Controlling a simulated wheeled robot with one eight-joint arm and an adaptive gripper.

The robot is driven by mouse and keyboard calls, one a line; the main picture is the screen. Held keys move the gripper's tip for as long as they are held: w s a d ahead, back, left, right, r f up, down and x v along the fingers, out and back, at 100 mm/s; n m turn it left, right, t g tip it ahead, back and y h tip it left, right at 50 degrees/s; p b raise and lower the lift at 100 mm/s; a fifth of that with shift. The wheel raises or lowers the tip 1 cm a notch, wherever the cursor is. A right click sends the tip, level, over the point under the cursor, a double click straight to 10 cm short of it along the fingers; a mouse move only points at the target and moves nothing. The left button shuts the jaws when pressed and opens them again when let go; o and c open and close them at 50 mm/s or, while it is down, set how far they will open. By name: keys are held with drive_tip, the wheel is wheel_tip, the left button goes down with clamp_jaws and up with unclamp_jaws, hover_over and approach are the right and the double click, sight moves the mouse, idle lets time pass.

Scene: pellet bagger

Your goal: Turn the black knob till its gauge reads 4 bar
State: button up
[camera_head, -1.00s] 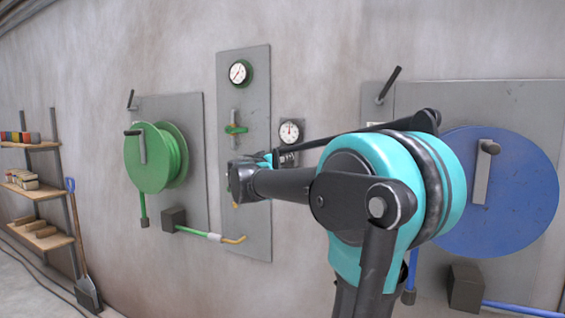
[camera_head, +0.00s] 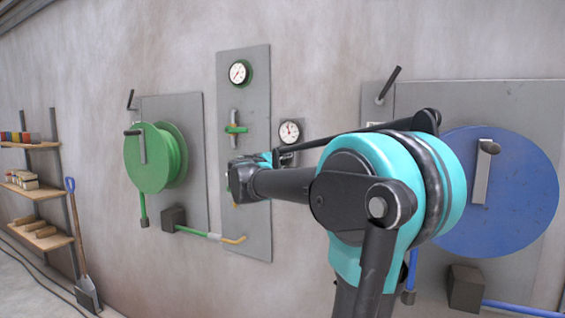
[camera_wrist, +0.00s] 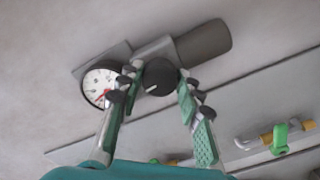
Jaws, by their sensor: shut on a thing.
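The black knob (camera_wrist: 160,76) shows in the wrist view between the two fingers of my gripper (camera_wrist: 158,84), which is shut on it. A white mark on the knob's face points to the lower left. The small round gauge (camera_wrist: 101,86) sits just left of the knob, on the same fitting. Its white dial and red needle show, but the figures are too small to read surely. The gauge also shows in the head view (camera_head: 290,132), right of the tall grey panel. In that view the knob and fingertips are hidden behind my arm.
A green-rimmed gauge (camera_head: 240,73) and a green valve handle (camera_head: 236,129) are on the tall grey panel (camera_head: 260,105). A green hose reel (camera_head: 146,160) hangs to the left, a blue reel (camera_head: 520,190) to the right. Shelves (camera_head: 42,190) and a shovel (camera_head: 85,290) stand far left.

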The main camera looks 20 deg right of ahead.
drive_tip(key=shift+n, duration=0.9)
drive_tip(key=o, duration=1.2)
drive_tip(key=shift+c, duration=0.2)
drive_tip(key=shift+a, duration=0.1)
drive_tip(key=v, duration=1.2)
